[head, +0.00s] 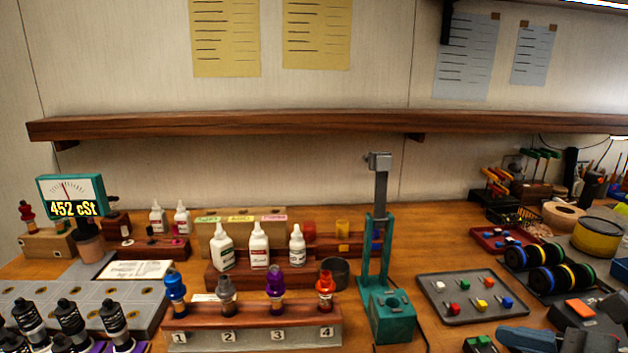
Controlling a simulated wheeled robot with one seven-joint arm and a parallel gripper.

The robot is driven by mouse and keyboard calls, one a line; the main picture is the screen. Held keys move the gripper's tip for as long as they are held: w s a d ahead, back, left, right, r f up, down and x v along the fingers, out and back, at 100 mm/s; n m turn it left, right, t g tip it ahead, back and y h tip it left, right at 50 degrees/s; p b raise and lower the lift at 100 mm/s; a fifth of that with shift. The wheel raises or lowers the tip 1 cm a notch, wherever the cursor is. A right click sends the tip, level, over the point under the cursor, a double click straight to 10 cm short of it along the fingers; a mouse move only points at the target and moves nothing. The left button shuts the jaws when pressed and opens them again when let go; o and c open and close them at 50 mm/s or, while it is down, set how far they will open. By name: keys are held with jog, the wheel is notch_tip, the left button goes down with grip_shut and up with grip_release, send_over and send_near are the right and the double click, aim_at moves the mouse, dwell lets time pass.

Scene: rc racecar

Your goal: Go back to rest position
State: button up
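My gripper and arm do not show in the head view. The workbench (440,256) spreads out below, with its items standing on it. A numbered wooden rack (252,335) at the front holds a blue, a grey, a purple and a red-orange capped piece in slots 1 to 4. A teal stand (388,318) with an upright grey column is right of the rack. A gauge display (72,196) at the left reads 452 cSt.
White bottles (259,246) stand behind the rack. Black shock absorbers (70,318) stand at the front left. A grey tray (440,310) holds small coloured blocks. Wheels (548,280) and tools crowd the right. A wooden shelf (250,124) spans the wall above.

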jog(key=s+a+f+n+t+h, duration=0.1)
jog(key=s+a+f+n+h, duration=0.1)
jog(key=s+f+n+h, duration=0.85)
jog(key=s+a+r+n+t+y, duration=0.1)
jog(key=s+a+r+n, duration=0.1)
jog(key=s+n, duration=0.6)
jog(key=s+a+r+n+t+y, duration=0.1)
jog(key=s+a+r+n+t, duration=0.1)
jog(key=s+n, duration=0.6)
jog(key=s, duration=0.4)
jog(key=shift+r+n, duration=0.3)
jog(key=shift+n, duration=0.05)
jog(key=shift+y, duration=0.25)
